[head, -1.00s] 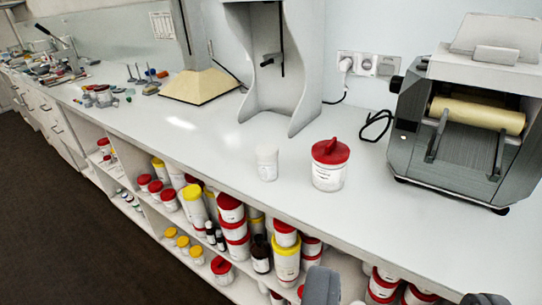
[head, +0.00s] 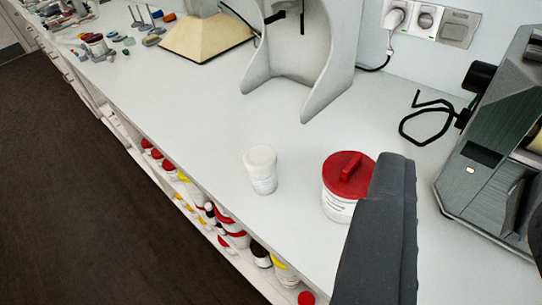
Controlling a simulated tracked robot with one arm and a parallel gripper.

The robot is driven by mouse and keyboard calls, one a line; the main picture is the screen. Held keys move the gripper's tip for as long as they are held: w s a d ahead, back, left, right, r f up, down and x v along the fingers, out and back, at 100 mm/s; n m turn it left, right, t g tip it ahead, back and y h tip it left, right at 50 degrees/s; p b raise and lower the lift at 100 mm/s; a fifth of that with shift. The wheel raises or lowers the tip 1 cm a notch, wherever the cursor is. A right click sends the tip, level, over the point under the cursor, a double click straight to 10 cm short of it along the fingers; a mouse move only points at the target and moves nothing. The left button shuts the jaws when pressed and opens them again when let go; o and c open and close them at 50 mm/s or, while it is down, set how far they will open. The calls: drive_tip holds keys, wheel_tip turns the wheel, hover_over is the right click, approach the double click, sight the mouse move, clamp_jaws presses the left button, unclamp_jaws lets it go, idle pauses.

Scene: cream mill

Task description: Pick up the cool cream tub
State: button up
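Two tubs stand upright on the white counter: a small all-white tub (head: 261,172) and a larger white tub with a red lid (head: 338,204). The printing on them is too small to read, so I cannot tell which is the cool cream tub. My gripper (head: 466,190) is open and empty at the lower right. Its dark left finger covers the right part of the red-lidded tub in the picture; whether it touches is unclear. Only a sliver of its right finger shows at the right edge. The small tub is clear to the left.
A grey roller machine (head: 480,165) stands at the right, with a black cable (head: 428,138) beside it. A grey stand (head: 300,75) is behind the tubs. Shelves with several tubs lie below the front edge. The counter (head: 190,120) left of the small tub is free.

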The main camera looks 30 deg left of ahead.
drive_tip(key=o, duration=0.4)
drive_tip(key=shift+w, duration=0.1)
drive_tip(key=o, duration=0.5)
drive_tip(key=w+a+f+y+p, duration=0.2)
drive_tip(key=w+a+p, duration=0.4)
drive_tip(key=a, duration=0.4)
drive_tip(key=shift+w+f+n+g+y, duration=0.2)
drive_tip(key=shift+w+n+g+y, duration=0.15)
drive_tip(key=shift+w, duration=0.25)
drive_tip(key=w+a+f+p, duration=0.5)
drive_tip(key=a+f+p, duration=0.15)
drive_tip(key=a, duration=0.35)
drive_tip(key=m+g+h+p, duration=0.1)
drive_tip(key=m+h+p, duration=0.3)
drive_tip(key=p, duration=0.8)
approach(247, 166)
drive_tip(key=w+n, duration=0.1)
drive_tip(key=n, duration=0.1)
drive_tip(key=shift+m+g+h, duration=0.25)
drive_tip(key=shift+m, duration=0.1)
drive_tip(key=b+x, duration=0.1)
drive_tip(key=x, duration=0.7)
drive_tip(key=shift+w+a+f, duration=0.1)
drive_tip(key=shift+w, duration=0.05)
drive_tip(key=x, duration=0.2)
drive_tip(key=d+b+x, duration=0.1)
drive_tip(key=x, duration=0.1)
drive_tip(key=shift+w+f, duration=0.2)
drive_tip(key=shift+w, duration=0.5)
